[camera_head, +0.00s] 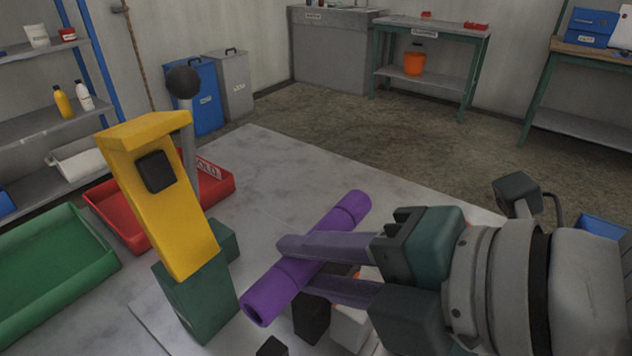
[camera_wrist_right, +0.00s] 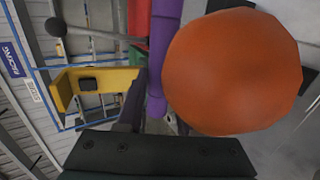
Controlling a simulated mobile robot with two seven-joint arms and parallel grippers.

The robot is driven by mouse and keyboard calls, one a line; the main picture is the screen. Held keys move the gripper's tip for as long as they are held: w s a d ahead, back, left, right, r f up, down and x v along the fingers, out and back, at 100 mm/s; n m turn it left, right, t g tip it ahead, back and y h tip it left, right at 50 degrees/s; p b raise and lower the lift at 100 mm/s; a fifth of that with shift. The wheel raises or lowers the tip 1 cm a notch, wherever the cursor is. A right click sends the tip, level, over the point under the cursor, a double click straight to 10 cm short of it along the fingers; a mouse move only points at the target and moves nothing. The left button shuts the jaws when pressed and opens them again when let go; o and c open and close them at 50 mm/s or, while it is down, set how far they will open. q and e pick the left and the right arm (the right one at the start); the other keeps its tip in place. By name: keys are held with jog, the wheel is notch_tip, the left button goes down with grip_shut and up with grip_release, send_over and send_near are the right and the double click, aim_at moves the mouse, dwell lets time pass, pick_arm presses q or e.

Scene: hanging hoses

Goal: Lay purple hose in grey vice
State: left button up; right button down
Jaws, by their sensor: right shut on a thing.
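The purple hose (camera_head: 282,285) is a short straight tube, held slanting above the worktable in the head view. My right gripper (camera_head: 298,263) comes in from the right, its two fingers closed across the hose's middle. The hose also shows in the right wrist view (camera_wrist_right: 163,45), running upright in the picture. Under the hose and fingers are a light grey block (camera_head: 349,326) and a black block (camera_head: 311,318). They may be the grey vice, but the gripper and hose hide much of them. My left gripper is out of view.
A yellow and green upright device (camera_head: 158,200) with a black-knobbed lever stands left of the hose. A red tray (camera_head: 118,222) and a green tray (camera_head: 60,268) lie further left. A large orange ball (camera_wrist_right: 232,72) fills much of the wrist view. The table's far part is clear.

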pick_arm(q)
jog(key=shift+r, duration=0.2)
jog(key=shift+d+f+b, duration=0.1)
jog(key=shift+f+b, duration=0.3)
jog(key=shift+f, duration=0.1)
pick_arm(e)
jog(key=shift+f, duration=0.6)
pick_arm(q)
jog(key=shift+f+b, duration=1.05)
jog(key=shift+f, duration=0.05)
pick_arm(e)
jog(key=shift+f, duration=1.35)
jog(key=shift+r+p, duration=1.65)
jog(key=shift+p, duration=0.15)
pick_arm(q)
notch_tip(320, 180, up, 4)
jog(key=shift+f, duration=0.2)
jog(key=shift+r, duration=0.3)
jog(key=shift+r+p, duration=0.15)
jog(key=shift+p, duration=0.3)
